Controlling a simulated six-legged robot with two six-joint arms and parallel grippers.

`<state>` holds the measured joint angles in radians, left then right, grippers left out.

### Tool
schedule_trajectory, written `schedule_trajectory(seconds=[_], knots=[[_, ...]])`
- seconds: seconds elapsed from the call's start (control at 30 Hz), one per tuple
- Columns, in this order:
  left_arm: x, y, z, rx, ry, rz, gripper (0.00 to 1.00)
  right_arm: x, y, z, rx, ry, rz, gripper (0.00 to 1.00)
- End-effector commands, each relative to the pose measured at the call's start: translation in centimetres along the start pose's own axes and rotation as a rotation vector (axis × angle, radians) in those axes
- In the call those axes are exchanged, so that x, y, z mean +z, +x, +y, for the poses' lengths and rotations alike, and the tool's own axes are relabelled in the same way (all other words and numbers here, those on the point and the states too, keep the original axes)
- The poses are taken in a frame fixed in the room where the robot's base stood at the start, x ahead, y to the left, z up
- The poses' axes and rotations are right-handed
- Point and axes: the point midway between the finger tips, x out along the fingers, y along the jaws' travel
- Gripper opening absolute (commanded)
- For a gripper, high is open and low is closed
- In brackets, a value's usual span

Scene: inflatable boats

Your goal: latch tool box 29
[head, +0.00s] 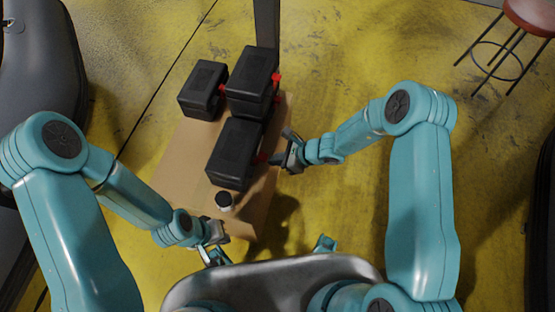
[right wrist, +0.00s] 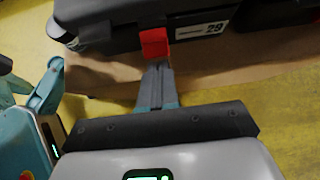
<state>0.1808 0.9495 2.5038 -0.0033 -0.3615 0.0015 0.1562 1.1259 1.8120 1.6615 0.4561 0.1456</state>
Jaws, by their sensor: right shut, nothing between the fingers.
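Tool box 29 (head: 232,153) is a black case nearest me on the cardboard-coloured table top. Its label "29" (right wrist: 215,28) shows in the right wrist view. Its red latch (right wrist: 154,43) sits on the side facing my right gripper and also shows in the head view (head: 262,158). My right gripper (head: 276,159) is shut and empty, its fingertips at the latch. In the right wrist view the closed fingers (right wrist: 157,75) end just under the latch; I cannot tell whether they touch. My left gripper (head: 213,256) is low, near the table's front edge, away from the box; its opening is unclear.
Two more black boxes with red latches, one at the back left (head: 203,90) and one at the back right (head: 252,80), stand behind it. A red stool (head: 530,16) is far right.

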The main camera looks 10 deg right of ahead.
Motion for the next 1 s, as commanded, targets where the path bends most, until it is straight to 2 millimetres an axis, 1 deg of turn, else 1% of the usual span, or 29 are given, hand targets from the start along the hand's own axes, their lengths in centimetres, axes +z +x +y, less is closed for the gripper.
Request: schedule_trajectory(seconds=[0.43, 0.7, 1.0], knots=[[0.0, -0.1, 0.1, 0.0, 0.0, 0.0, 0.0, 0.3, -0.1, 0.0, 0.0, 0.0, 0.0, 0.0], [0.0, -0.5, 0.2, 0.0, 0.0, 0.0, 0.0, 1.3, -0.3, 0.0, 0.0, 0.0, 0.0, 0.0], [0.0, -0.5, 0.2, 0.0, 0.0, 0.0, 0.0, 1.1, -0.5, 0.0, -0.001, 0.001, 0.0, 0.0]])
